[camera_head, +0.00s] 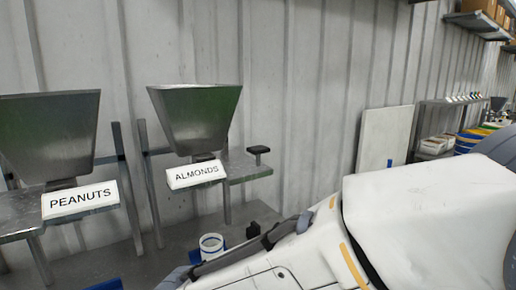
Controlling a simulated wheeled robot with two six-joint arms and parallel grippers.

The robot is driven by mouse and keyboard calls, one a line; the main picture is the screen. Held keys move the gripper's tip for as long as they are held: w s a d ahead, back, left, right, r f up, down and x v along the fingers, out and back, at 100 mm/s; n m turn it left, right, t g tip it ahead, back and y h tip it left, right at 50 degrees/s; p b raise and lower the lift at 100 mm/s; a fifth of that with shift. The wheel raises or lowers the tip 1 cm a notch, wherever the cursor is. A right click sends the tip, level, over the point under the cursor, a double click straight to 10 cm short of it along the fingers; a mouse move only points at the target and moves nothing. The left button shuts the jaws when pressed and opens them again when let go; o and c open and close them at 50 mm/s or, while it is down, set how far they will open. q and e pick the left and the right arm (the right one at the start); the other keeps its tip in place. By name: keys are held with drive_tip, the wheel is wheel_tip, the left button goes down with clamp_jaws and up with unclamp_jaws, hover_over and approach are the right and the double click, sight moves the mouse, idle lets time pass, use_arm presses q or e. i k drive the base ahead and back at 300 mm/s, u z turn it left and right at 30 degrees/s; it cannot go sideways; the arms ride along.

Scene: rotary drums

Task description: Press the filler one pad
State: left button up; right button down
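Two metal hopper fillers stand against the wall. The left one (48,135) bears a sign reading PEANUTS (80,200). The other (195,118) bears a sign reading ALMONDS (195,174). A small black pad (258,150) stands on a short post on the right side of the almonds filler's shelf. No number shows on either filler, so I cannot tell which is filler one. My white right arm fills the lower right, and its end lies low in the picture, below the pad and apart from it. Its fingers cannot be made out. My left gripper is not in view.
A white container with a blue band (211,246) stands on the grey surface below the almonds filler. A pale board (385,138) leans on the wall. Shelving with bins (437,144) stands at the far right. Open space lies right of the pad.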

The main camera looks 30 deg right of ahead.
sight(257, 150)
drive_tip(key=k, duration=0.5)
drive_tip(key=z, duration=1.45)
drive_tip(key=i, duration=0.85)
drive_tip(key=u, duration=1.45)
